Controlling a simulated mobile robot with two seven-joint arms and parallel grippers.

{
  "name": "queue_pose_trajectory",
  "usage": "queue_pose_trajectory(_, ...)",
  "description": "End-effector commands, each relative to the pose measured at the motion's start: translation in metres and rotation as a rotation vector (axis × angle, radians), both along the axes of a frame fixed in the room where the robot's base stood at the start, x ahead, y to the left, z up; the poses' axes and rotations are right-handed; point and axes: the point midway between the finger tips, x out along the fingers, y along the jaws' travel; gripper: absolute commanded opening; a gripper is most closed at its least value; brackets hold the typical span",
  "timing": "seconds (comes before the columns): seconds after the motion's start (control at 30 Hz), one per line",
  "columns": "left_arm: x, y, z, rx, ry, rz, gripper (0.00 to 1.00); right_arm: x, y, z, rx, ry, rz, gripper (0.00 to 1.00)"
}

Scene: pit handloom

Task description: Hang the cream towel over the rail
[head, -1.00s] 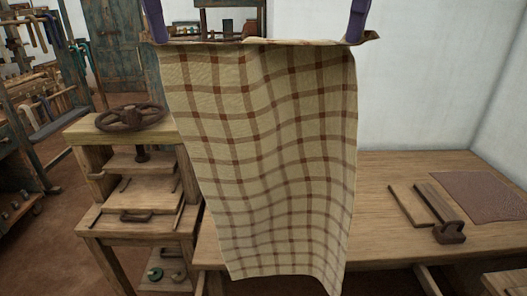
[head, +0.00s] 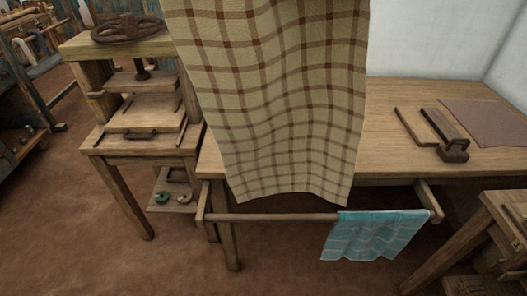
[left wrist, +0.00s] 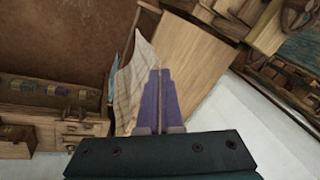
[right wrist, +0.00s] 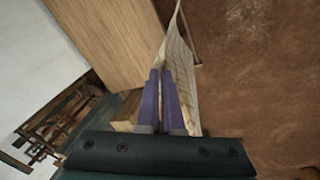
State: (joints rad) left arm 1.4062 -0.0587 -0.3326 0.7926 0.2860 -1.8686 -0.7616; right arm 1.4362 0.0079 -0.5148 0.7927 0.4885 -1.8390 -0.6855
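The cream towel (head: 268,95) with brown checks hangs spread out in the middle of the head view, its top edge out of the frame. Its lower edge hangs just above the wooden rail (head: 275,218) on the table's front. In the left wrist view my left gripper (left wrist: 160,130) is shut, with the towel (left wrist: 135,85) at its fingers. In the right wrist view my right gripper (right wrist: 160,130) is shut, with the towel (right wrist: 182,75) at its fingers. Neither gripper shows in the head view now.
A teal cloth (head: 372,235) hangs over the right part of the rail; its left part is bare. The wooden table (head: 400,165) carries a brown mat (head: 487,122) and a wooden tool (head: 440,128). A wooden press (head: 140,110) stands at the left, a wooden stand (head: 510,215) at the right.

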Motion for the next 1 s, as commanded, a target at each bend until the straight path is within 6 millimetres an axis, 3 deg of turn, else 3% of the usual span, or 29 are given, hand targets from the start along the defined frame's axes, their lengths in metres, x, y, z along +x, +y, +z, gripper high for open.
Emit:
queue_pose_trajectory(0.83,0.0002,0.0050,-0.0004,0.010,0.002,0.010,0.00,0.0002,-0.0052,-0.0006,-0.011,0.002,-0.011,0.00)
queue_pose_trajectory(1.0,0.0003,0.0066,-0.0094,0.010,0.002,0.011,0.00,0.0002,-0.0066,-0.0095,-0.010,0.003,-0.012,0.00)
